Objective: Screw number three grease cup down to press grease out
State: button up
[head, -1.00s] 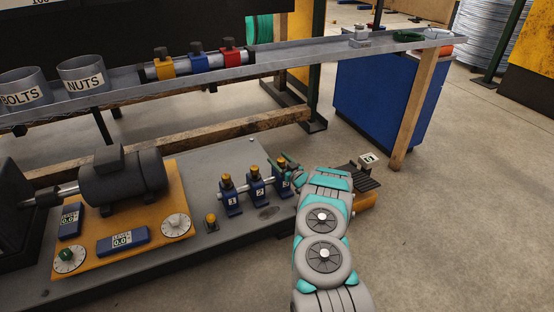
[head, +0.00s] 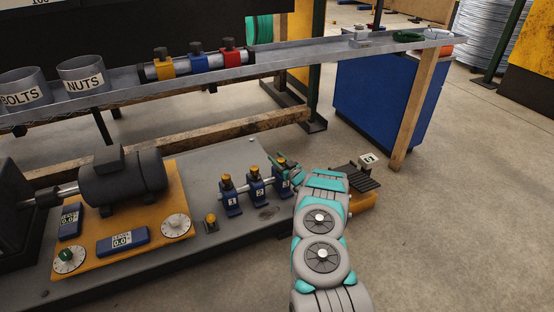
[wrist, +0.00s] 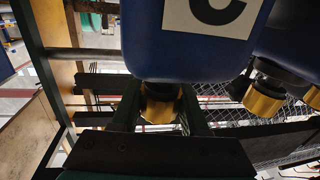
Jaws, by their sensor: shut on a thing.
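The blue block marked 3 (head: 284,186) stands at the right end of a row on a shaft, partly behind my gripper (head: 287,166). In the wrist view the blue block (wrist: 195,55) appears inverted, its white label cut off by the top edge. The brass number three grease cup (wrist: 161,104) with its dark collar sits between the two dark green fingers of my gripper (wrist: 160,112), which is shut on it. In the head view my fingers hide most of this cup. Blocks 1 (head: 231,200) and 2 (head: 257,192) carry brass cups to the left.
A short brass-topped fitting (head: 211,221) stands left of block 1. A motor (head: 124,180) and dials are on the yellow plate (head: 100,255). A metal shelf (head: 300,55) runs above. A black ribbed pad (head: 362,178) lies right of my wrist. Open floor lies right.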

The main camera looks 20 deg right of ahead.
grip_shut()
jog(key=shift+f+m+h, duration=0.1)
jog(key=shift+m+h, duration=0.2)
jog(key=shift+h, duration=0.1)
jog(key=m+h+b, duration=0.1)
jog(key=h, duration=0.2)
jog(key=shift+d+f+m+b, duration=0.1)
jog(key=shift+m+b, duration=0.2)
jog(key=shift+m, duration=0.1)
jog(key=m+h, duration=0.1)
jog(key=h+b, duration=0.1)
jog(key=m+h, duration=0.1)
jog(key=h, duration=0.1)
jog(key=shift+d+m+b, duration=0.25)
jog(key=shift+m+b, duration=0.05)
jog(key=m+h, duration=0.1)
jog(key=h, duration=0.1)
jog(key=m+g+h+b, duration=0.1)
jog(key=shift+d+m+g+h, duration=0.3)
jog(key=shift+d+h, duration=0.05)
jog(key=shift+h, duration=0.05)
jog(key=shift+s+d+m+g+h+b, duration=0.15)
jog(key=shift+d+m+g+h+b, duration=0.1)
jog(key=shift+m+g+h+b, duration=0.65)
jog(key=shift+s+d+r+m+g+h+b, duration=0.1)
jog(key=shift+s+d+m+g+h+b, duration=0.2)
jog(key=shift+m+g+h, duration=0.55)
jog(key=shift+d+r+m+g+h+b, duration=0.1)
jog(key=shift+m+g+h+b, duration=0.4)
jog(key=shift+h, duration=0.55)
